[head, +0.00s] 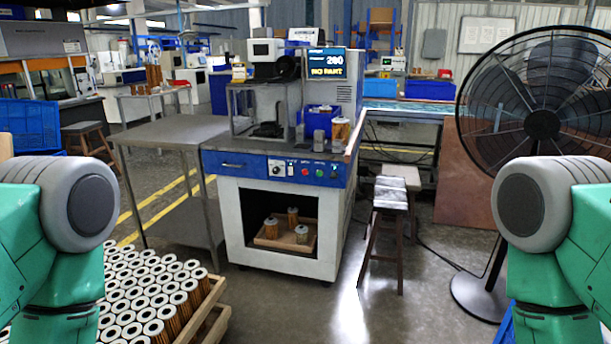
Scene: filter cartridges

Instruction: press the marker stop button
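The marker machine (284,205) stands in the middle of the head view, with a blue front panel (238,165). A small red button (305,172), which looks like the stop button, sits on the panel's right half. A green button (320,174) is just right of it, and a dial (277,170) is to its left. The screen (326,64) above the machine shows a number and "NO PART". Only green and grey links of my two arms show at the left and right edges, well short of the panel. Both grippers are out of view.
A crate (213,318) of many filter cartridges stands at lower left. Three cartridges stand on a wooden tray (284,241) inside the machine's lower opening. A metal table (172,132) adjoins on the left. A stool (390,204) and large fan (541,125) stand right, with open floor before the machine.

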